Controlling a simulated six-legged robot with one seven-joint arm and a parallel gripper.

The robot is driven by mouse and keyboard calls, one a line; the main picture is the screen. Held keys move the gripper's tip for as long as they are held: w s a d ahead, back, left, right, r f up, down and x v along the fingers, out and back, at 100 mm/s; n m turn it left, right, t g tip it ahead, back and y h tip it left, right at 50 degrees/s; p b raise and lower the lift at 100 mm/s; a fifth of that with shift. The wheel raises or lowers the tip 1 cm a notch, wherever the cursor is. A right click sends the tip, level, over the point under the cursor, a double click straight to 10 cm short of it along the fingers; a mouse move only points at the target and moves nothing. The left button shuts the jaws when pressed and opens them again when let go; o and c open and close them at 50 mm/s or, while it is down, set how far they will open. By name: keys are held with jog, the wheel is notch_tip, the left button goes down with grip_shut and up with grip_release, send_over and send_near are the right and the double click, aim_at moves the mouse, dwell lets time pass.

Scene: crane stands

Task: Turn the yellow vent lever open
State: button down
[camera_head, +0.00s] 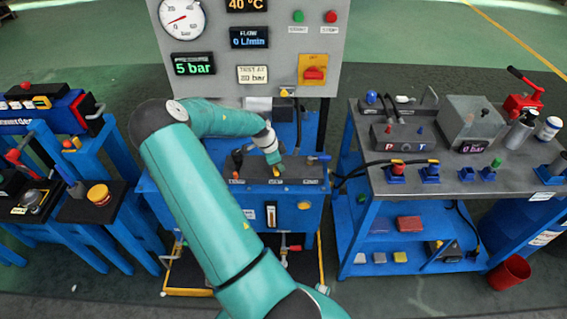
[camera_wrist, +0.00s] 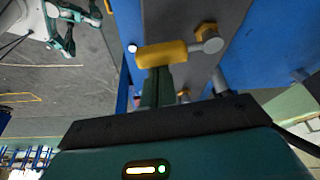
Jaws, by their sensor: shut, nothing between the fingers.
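The yellow vent lever (camera_wrist: 162,54) fills the upper middle of the wrist view. Its thick yellow handle lies nearly level in the picture, and its right end meets a round grey metal pivot (camera_wrist: 210,46) beside a yellow hex fitting. My gripper (camera_wrist: 156,77) is shut and empty, its narrow fingers ending at the handle's lower edge. I cannot tell whether they touch it. In the head view my gripper (camera_head: 275,160) is over the top of the blue middle stand (camera_head: 240,207). A small yellow bit shows at its tip, with the lever otherwise hard to make out there.
A grey gauge panel (camera_head: 222,54) stands behind the middle stand. A blue-handled lever (camera_head: 319,157) is close to the right of my gripper. A right bench (camera_head: 425,182) holds fittings and bottles, and a left blue stand (camera_head: 92,208) holds a yellow-topped item. A red bucket (camera_head: 509,271) is on the floor.

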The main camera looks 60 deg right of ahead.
jog(key=shift+w+a, duration=0.35)
jog(key=shift+w, duration=0.1)
dwell(0.3)
jog(key=s, duration=0.1)
jog(key=s+d, duration=0.1)
jog(key=s, duration=0.1)
jog(key=shift+s+d, duration=0.2)
jog(key=shift+d, duration=0.1)
jog(key=v, duration=1)
jog(key=shift+d, duration=0.4)
